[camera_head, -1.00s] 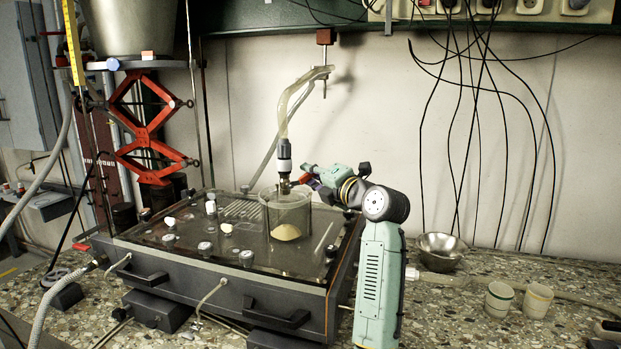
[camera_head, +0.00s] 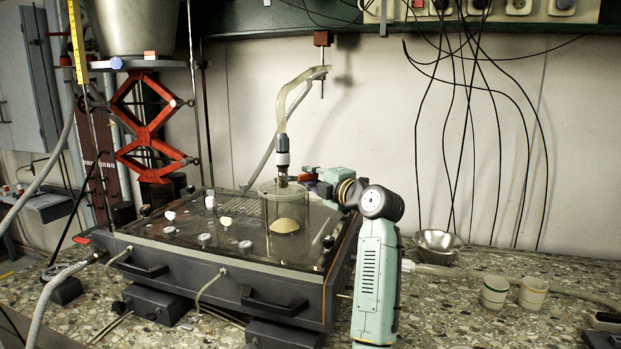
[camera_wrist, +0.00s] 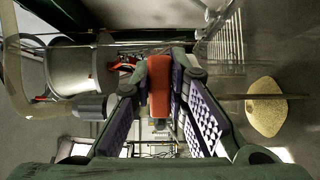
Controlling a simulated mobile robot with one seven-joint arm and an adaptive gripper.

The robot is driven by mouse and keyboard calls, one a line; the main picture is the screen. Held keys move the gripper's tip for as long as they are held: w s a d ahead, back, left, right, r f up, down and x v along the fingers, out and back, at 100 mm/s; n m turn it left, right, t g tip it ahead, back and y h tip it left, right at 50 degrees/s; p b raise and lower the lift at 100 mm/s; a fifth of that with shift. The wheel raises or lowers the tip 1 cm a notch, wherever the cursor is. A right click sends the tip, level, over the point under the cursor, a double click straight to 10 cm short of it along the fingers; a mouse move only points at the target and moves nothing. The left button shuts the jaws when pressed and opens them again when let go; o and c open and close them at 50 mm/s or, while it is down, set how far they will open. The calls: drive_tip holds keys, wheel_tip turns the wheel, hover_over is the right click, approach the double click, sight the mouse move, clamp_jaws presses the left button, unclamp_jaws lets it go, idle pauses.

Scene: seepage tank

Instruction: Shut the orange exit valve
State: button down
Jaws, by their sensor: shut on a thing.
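The orange exit valve handle (camera_wrist: 158,88) stands upright between my fingers in the wrist view. My gripper (camera_wrist: 158,105) is shut on it, with the purple ribbed finger pads on both sides. In the head view my gripper (camera_head: 314,177) comes from the right, just above and beside the clear cylinder (camera_head: 286,212). A small red-orange patch of the valve (camera_head: 309,169) shows at the fingertips; the fingers hide the rest. The grey and black hose fitting (camera_head: 282,150) hangs just left of it.
A pale hose (camera_head: 292,95) curves above the cylinder, which holds a sand-coloured mound (camera_head: 285,225). The dark tank top (camera_head: 190,238) carries several small knobs. A metal bowl (camera_head: 438,243) and two cups (camera_head: 494,292) stand on the right of the speckled bench.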

drive_tip(key=c, duration=1.6)
unclamp_jaws()
drive_tip(key=shift+f, duration=0.1)
drive_tip(key=shift+c, duration=0.2)
drive_tip(key=shift+o, duration=0.5)
drive_tip(key=shift+f, duration=0.15)
drive_tip(key=v, duration=0.8)
drive_tip(key=shift+r, duration=0.4)
drive_tip(key=shift+s, duration=0.1)
